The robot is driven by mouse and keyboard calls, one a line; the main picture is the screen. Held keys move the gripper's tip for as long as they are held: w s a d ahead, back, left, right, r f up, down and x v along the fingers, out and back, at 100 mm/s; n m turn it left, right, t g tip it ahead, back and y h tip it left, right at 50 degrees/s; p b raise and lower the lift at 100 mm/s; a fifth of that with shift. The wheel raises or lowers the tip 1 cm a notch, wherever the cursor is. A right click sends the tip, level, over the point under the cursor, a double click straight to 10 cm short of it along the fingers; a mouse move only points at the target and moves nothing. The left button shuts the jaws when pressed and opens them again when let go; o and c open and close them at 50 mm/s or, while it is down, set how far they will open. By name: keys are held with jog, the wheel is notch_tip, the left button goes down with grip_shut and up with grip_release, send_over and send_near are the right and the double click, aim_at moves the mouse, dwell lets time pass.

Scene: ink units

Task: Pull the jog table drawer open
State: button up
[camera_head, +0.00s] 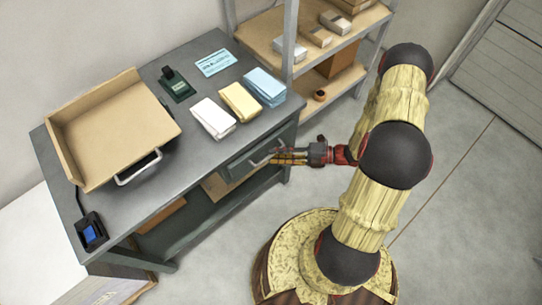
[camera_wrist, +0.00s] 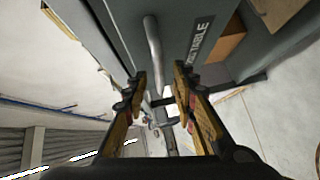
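The jog table (camera_head: 185,185) is a grey bench with a drawer (camera_head: 238,165) under its right end. The drawer looks closed, its front in line with the bench. A light metal bar handle (camera_head: 258,162) is on the drawer front. In the wrist view the handle (camera_wrist: 153,45) runs away from the camera beside a label ending in "TABLE" (camera_wrist: 198,42). My gripper (camera_head: 277,157) is at the handle. In the wrist view its two fingers (camera_wrist: 160,92) are apart, with the handle's bar in the gap between them. I cannot tell whether either finger touches the bar.
On the bench top are a cardboard-coloured tray (camera_head: 120,130), paper stacks (camera_head: 240,101), a dark green stand (camera_head: 176,84) and a small device with a blue screen (camera_head: 91,232). A shelf rack (camera_head: 290,35) stands behind. Floor right of the bench is clear beside my base.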

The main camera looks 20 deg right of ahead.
jog(key=shift+x, duration=1.3)
jog(key=shift+c, duration=0.8)
grip_shut()
